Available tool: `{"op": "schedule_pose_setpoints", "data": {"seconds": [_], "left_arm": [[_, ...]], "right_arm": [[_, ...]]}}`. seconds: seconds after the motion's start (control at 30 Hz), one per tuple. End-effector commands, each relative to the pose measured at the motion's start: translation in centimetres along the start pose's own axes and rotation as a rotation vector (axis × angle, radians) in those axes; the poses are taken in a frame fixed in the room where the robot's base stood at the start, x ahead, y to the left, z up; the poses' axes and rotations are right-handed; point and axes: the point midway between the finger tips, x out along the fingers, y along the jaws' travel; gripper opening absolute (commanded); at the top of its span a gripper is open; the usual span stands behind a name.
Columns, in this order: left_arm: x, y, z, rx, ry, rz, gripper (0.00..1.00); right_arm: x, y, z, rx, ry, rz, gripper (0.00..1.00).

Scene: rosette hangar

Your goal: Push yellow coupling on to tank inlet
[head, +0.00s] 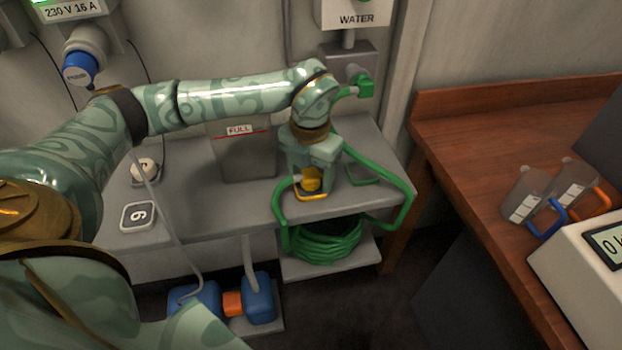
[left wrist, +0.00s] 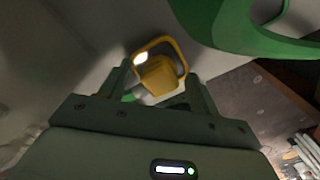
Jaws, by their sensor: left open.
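The yellow coupling (head: 312,182) sits low at the front of the grey bench, by the green hose. In the left wrist view the yellow coupling (left wrist: 160,76) has a yellow loop handle and lies between and just beyond the fingertips. My left gripper (head: 312,170) points down over it, open, its fingers on either side; the left wrist view shows the gripper (left wrist: 160,92) too. I cannot tell whether the fingers touch it. The grey tank (head: 245,158) with a FULL line stands left of the gripper. I cannot make out its inlet. My right gripper is not in view.
The green hose (head: 402,200) runs around the gripper, with a coil (head: 325,242) below. A green fitting (head: 365,86) is at the WATER outlet. A wooden table (head: 460,125) on the right holds clear jugs (head: 527,190).

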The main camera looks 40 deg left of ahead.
Motion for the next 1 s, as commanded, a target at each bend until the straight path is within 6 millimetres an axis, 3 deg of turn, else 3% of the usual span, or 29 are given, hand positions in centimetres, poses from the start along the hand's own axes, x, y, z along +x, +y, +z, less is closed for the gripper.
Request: {"op": "schedule_pose_setpoints", "data": {"seconds": [0.1,0.27,0.67,0.9,1.0], "left_arm": [[0.0,0.0,0.0,0.0,0.0,0.0,0.62],[0.0,0.0,0.0,0.0,0.0,0.0,0.18],[-0.5,0.0,0.0,0.0,-0.001,0.0,0.17],[-3.6,0.0,0.1,0.0,-0.006,0.0,0.17],[-5.5,-0.9,-1.1,0.005,-0.006,-0.001,0.17]], "right_arm": [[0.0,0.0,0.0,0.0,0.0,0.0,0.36],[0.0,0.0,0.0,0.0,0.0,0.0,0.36],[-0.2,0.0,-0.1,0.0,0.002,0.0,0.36],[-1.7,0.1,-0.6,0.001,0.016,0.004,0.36],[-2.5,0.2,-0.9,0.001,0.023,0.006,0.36]]}}
